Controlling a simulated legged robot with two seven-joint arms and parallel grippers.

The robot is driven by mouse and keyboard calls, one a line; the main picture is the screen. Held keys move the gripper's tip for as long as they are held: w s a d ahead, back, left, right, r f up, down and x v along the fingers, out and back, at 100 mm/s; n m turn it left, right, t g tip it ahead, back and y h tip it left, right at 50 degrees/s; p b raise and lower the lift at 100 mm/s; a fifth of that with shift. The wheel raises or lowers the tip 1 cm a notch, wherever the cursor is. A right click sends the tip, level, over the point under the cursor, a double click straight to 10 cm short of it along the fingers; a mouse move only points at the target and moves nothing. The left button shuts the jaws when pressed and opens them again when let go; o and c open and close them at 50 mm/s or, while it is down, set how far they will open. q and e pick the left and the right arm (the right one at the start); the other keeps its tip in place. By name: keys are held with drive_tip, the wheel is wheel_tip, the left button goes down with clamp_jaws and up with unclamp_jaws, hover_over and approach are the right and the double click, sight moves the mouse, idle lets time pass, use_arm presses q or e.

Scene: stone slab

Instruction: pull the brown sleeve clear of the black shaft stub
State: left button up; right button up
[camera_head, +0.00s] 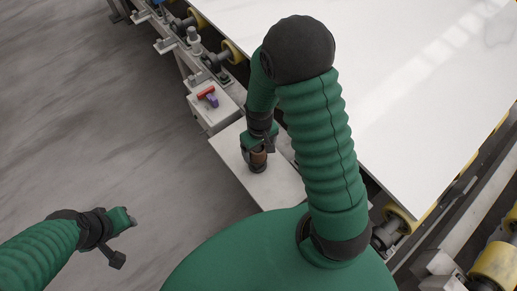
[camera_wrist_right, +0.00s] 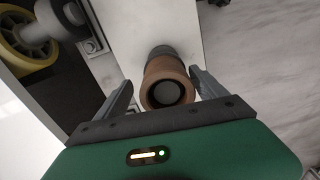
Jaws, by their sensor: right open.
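The brown sleeve (camera_wrist_right: 168,76) stands on the pale plate. In the right wrist view its open end faces the camera, with a dark ring and a grey round face inside. The black shaft stub (camera_head: 258,168) shows as a dark base below the sleeve (camera_head: 259,158) in the head view. My right gripper (camera_wrist_right: 162,80) is open, with one finger on each side of the sleeve and visible gaps between. In the head view this gripper (camera_head: 257,147) is over the sleeve and partly hides it. My left gripper (camera_head: 124,220) is far off at the lower left; its jaws are unclear.
The pale plate (camera_head: 228,150) lies beside the roller line. A small box (camera_head: 205,112) with a red and a purple part on top stands further back. The large white slab (camera_head: 400,90) rests at the right on yellow rollers (camera_head: 400,222). The floor at left is clear.

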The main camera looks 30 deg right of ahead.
drive_tip(key=shift+d, duration=0.15)
drive_tip(key=shift+s+a+r, duration=0.1)
drive_tip(key=shift+a, duration=0.3)
drive_tip(key=shift+c, duration=0.8)
drive_tip(key=shift+a, duration=0.3)
drive_tip(key=shift+c, duration=1.1)
drive_tip(key=shift+a+r, duration=0.1)
drive_tip(key=shift+a, duration=0.15)
drive_tip(key=c, duration=0.5)
drive_tip(key=shift+d, duration=0.45)
drive_tip(key=c, duration=0.7)
use_arm(q)
drive_tip(key=shift+s+a+r, duration=0.15)
drive_tip(key=shift+a+r, duration=0.05)
use_arm(e)
drive_tip(key=shift+o, duration=0.2)
